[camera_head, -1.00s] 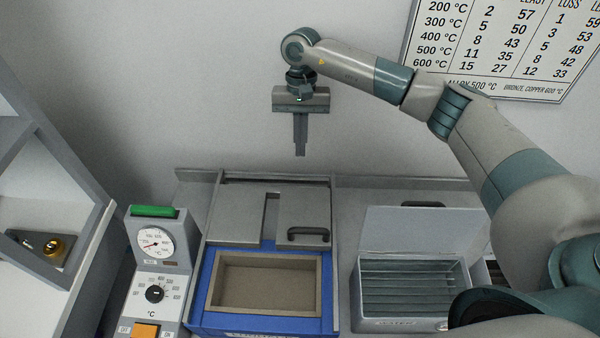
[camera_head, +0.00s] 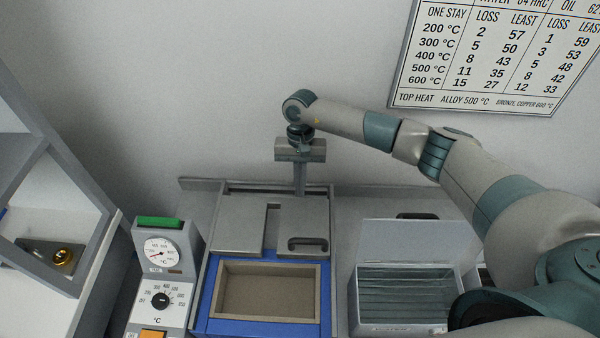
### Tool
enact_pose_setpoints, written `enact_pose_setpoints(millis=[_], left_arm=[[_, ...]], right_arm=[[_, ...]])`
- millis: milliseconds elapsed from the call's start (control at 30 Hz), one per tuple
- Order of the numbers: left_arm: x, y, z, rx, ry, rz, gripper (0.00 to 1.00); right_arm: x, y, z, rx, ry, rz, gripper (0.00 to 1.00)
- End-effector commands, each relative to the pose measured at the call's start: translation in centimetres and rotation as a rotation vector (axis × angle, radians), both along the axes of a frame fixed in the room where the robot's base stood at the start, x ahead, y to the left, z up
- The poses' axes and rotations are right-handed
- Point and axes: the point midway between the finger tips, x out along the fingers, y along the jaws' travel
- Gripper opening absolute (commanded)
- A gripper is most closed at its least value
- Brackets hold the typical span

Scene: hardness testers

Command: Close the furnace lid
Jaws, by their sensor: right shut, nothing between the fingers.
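The blue furnace (camera_head: 212,312) stands in the lower middle with its rectangular chamber (camera_head: 268,290) open and empty. The grey furnace lid (camera_head: 238,226) is slid back behind the chamber, with a notch in it and a dark handle (camera_head: 308,243) at its front right. My right gripper (camera_head: 300,192) points down at the back edge of the lid, its fingers together with nothing between them. Whether the fingertips touch the lid or sit behind it I cannot tell. My left gripper is not in view.
A control unit with a gauge (camera_head: 162,252) and a dial stands left of the furnace. A water tank (camera_head: 402,298) with an open lid stands to its right. A shelf unit (camera_head: 60,235) is at far left, and a temperature chart (camera_head: 490,50) hangs on the wall.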

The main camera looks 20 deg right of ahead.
Motion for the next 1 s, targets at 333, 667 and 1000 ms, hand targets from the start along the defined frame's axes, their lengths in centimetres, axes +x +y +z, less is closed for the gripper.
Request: enact_pose_setpoints(millis=[333, 667, 1000], left_arm=[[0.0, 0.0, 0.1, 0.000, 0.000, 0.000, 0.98], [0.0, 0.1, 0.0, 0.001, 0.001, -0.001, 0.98], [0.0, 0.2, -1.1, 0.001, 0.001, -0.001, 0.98]], right_arm=[[-0.1, 0.1, -0.4, 0.000, -0.001, 0.001, 0.00], [-1.1, 0.4, -0.5, 0.001, 0.000, 0.003, 0.00], [-6.3, 2.6, -0.7, 0.000, 0.001, 0.007, 0.00]])
